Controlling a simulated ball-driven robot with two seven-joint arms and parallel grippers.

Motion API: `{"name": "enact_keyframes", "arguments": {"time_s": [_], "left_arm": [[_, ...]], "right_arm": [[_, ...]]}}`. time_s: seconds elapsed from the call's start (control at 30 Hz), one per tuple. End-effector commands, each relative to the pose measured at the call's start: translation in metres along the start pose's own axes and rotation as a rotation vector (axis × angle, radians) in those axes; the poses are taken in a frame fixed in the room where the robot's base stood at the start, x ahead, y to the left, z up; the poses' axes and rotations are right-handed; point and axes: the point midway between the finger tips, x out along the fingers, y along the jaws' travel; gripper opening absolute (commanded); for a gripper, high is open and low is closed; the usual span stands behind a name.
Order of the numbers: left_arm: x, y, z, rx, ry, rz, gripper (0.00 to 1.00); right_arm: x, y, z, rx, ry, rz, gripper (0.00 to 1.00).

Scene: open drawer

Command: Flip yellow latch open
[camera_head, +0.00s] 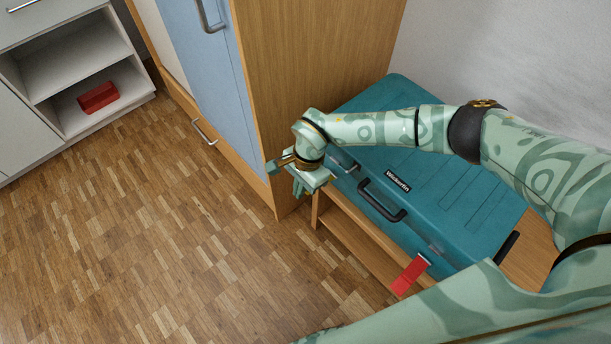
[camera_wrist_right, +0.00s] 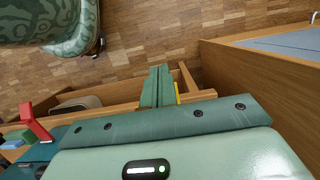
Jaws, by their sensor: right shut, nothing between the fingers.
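A teal case (camera_head: 455,205) with a black handle (camera_head: 381,201) lies on a wooden bench. My right gripper (camera_head: 299,188) is at the left end of the case's front side, near the cabinet. In the right wrist view its two green fingers (camera_wrist_right: 157,86) are shut together and empty. A narrow yellow strip, seemingly the yellow latch (camera_wrist_right: 178,92), shows just right of the fingers. Most of it is hidden, and I cannot tell whether they touch or how far it is turned.
A red latch (camera_head: 410,275) sticks out from the case's other front end; it also shows in the right wrist view (camera_wrist_right: 35,123). A tall wooden cabinet (camera_head: 300,70) with blue doors stands close beside the gripper. A red object (camera_head: 98,97) lies on a shelf. The floor (camera_head: 150,240) is clear.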

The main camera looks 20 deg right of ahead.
Motion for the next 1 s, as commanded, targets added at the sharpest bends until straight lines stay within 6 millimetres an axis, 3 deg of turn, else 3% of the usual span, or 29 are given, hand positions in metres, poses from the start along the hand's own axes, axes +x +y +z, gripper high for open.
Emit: {"name": "enact_keyframes", "arguments": {"time_s": [0.07,1.0], "left_arm": [[0.001,-0.002,0.001,0.001,-0.002,-0.002,0.36],[0.002,-0.004,0.002,0.000,-0.004,-0.005,0.36]], "right_arm": [[0.010,0.000,0.002,-0.001,0.000,0.002,0.00],[0.004,0.000,-0.014,-0.001,0.000,0.000,0.00]]}}
